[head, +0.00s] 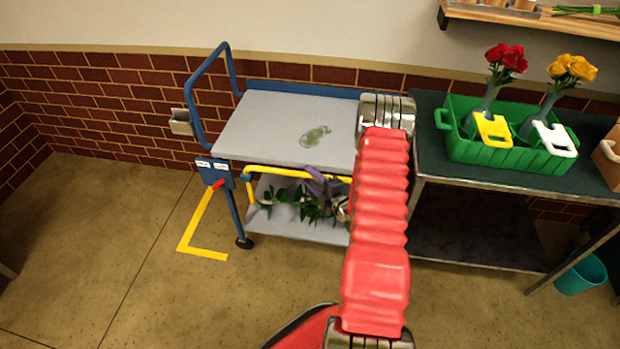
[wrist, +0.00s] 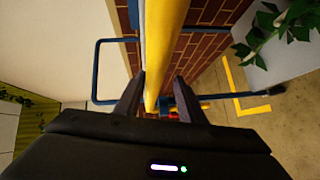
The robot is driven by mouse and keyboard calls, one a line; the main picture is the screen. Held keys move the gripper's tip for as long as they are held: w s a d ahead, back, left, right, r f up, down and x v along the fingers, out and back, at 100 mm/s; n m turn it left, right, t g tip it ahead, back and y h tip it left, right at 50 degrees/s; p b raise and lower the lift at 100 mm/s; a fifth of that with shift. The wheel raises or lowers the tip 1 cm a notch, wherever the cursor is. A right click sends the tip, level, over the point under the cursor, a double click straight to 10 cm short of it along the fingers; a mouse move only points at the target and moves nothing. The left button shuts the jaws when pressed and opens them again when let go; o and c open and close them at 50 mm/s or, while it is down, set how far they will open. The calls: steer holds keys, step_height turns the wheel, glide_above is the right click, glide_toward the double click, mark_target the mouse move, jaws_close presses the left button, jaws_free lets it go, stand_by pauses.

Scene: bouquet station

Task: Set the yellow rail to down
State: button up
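The yellow rail (head: 283,172) is a bent bar on the front of the blue cart. It runs across at a height between the top shelf and the lower shelf, and its left end bends down. My gripper (head: 324,188) is at the rail's right part, below the top shelf's front edge. In the wrist view the rail (wrist: 166,40) runs lengthwise between the two fingers of my gripper (wrist: 160,78). The fingers stand apart, with a gap visible on the rail's right side. My arm hides the rail's right end in the head view.
The cart's top shelf (head: 270,125) holds a green coil (head: 315,136). Leafy stems (head: 300,205) lie on the lower shelf. A red lever (head: 218,184) sits on a blue panel at the left post. A green crate (head: 470,150) with flowers stands on the right table.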

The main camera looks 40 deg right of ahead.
steer(key=shift+r, duration=0.1)
steer(key=shift+s+d+r, duration=0.1)
steer(key=shift+s, duration=0.4)
steer(key=s+r, duration=0.1)
steer(key=s, duration=1.1)
steer(key=shift+s+a+r, duration=0.3)
steer(key=shift+a, duration=0.05)
